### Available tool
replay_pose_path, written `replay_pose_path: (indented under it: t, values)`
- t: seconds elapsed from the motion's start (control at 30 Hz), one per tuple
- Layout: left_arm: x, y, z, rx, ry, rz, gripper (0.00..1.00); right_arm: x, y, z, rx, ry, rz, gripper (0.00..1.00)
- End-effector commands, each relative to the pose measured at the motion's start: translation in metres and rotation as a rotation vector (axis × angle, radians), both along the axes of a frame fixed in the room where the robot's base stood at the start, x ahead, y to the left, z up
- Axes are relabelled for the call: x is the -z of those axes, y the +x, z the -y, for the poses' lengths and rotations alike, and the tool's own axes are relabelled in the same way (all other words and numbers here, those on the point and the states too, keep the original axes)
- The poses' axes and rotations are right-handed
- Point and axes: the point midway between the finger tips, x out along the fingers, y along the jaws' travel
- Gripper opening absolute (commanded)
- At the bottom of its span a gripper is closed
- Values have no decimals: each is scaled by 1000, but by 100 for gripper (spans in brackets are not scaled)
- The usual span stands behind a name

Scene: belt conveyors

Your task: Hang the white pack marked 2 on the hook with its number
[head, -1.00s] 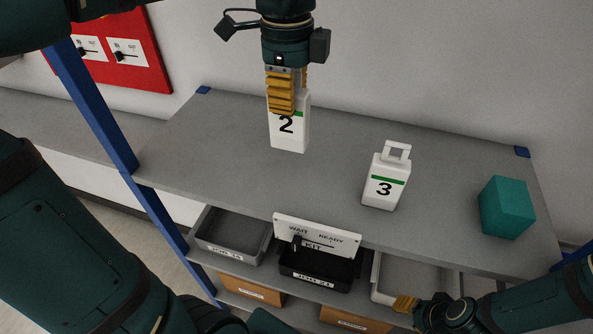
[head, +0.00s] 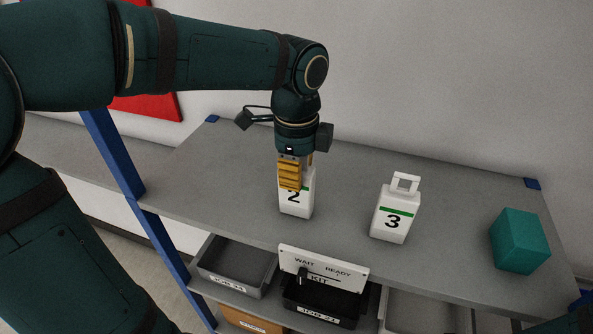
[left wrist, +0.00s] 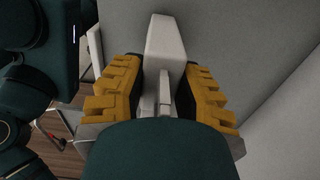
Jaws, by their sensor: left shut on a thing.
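The white pack marked 2 (head: 297,206) is upright, with a black 2 and a green stripe partly covered by a finger. My left gripper (head: 294,178) comes down from above and is shut on its top. In the left wrist view the white pack (left wrist: 165,42) sits between the yellow-padded fingers (left wrist: 163,88). I cannot tell whether its base touches the grey shelf top. A white pack marked 3 (head: 394,221), with a loop handle, stands to its right. No hook is seen in these views. My right gripper is out of view.
A teal block (head: 519,241) stands at the right end of the shelf top (head: 345,180). A white WAIT/READY KIT sign (head: 323,272) is at the front edge, above grey and black bins. A blue post (head: 112,150) rises at left; a red panel (head: 147,106) is partly hidden.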

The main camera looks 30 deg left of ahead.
Motion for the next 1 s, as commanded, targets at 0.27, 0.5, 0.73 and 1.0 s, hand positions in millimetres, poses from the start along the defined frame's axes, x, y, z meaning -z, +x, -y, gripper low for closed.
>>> replay_pose_path:
  t: [0.27,0.5,0.73,1.0]
  values:
    - [1,0,0,0,0,1,0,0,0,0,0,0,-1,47]
    - [3,0,0,0,0,0,54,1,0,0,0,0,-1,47]
    - [3,0,0,1,0,0,54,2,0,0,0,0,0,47]
    - [-15,1,0,2,1,5,54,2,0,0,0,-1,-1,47]
